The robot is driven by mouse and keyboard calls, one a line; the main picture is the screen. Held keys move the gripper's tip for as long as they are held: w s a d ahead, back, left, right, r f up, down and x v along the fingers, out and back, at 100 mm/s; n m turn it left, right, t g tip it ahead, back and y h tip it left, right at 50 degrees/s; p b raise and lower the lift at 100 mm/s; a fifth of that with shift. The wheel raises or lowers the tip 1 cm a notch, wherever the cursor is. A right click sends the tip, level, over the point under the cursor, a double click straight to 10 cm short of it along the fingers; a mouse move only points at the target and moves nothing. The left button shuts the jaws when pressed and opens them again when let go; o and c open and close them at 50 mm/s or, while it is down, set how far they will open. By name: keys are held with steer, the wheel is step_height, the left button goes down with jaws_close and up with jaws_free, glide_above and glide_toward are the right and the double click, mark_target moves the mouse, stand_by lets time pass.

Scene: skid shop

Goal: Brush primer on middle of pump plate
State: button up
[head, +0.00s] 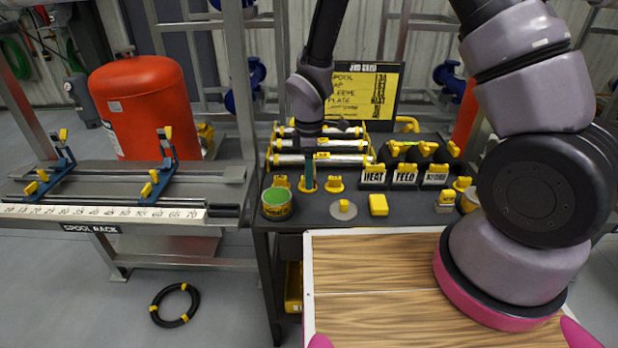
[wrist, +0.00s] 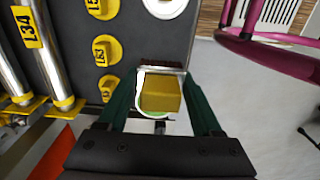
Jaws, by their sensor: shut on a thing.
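My gripper (head: 309,188) points down over the left part of the dark bench. In the wrist view its green fingers (wrist: 165,100) are closed on a yellow block-shaped piece (wrist: 160,95) with a pale metallic edge, which looks like a brush handle. A yellow pot with a green top (head: 278,202) stands at the bench's left front, just left of my gripper. A grey round disc with a yellow knob (head: 343,210) lies right of my gripper. No label tells which piece is the pump plate.
A yellow block (head: 378,205) and bins marked HEAT and FEED (head: 404,176) stand to the right. Metal tubes (head: 320,145) lie behind. The wooden board (head: 375,275) in front is bare. A spool rack (head: 130,212) and red tank (head: 145,105) are at left.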

steer(key=o, duration=0.6)
steer(key=shift+c, duration=1.3)
